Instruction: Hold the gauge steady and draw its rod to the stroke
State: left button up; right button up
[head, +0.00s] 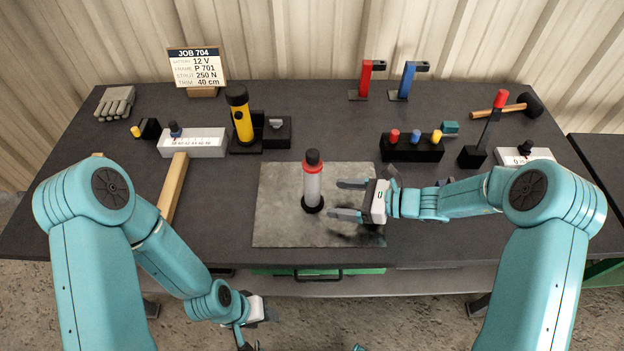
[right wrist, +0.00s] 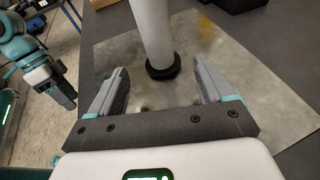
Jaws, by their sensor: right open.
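The gauge (head: 313,188) stands upright on a grey mat (head: 275,228), a pale cylinder with a black foot, a red collar and a black knob on top. No drawn-out rod can be made out. My right gripper (head: 337,199) is open just right of the gauge, its fingers pointing at it and apart from it. In the right wrist view the gauge's lower part and black foot (right wrist: 162,70) lie ahead, between the finger lines; its top is out of frame. My left gripper (head: 256,328) hangs low before the bench's front edge, away from the gauge; its jaw opening is unclear.
A job sign (head: 197,68) stands at the back left. A yellow and black torch-like tool (head: 241,118) and a white scale block (head: 193,143) stand behind the mat. A wooden bar (head: 173,187) lies left of it. A black rack (head: 411,148) with coloured knobs stands behind right.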

aim_at(320, 198)
jog(key=x, duration=0.1)
jog(key=b+x, duration=0.1)
jog(key=x, duration=0.1)
jog(key=b+x, duration=0.1)
jog(key=x, duration=0.1)
jog(key=shift+a+f, duration=0.1)
jog(key=shift+f, duration=0.2)
jog(key=shift+w+a+b, duration=0.2)
jog(key=shift+a+b, duration=0.3)
jog(key=shift+a, duration=0.25)
jog(key=shift+w, duration=0.1)
jog(key=c, duration=1)
jog(key=shift+c, duration=0.2)
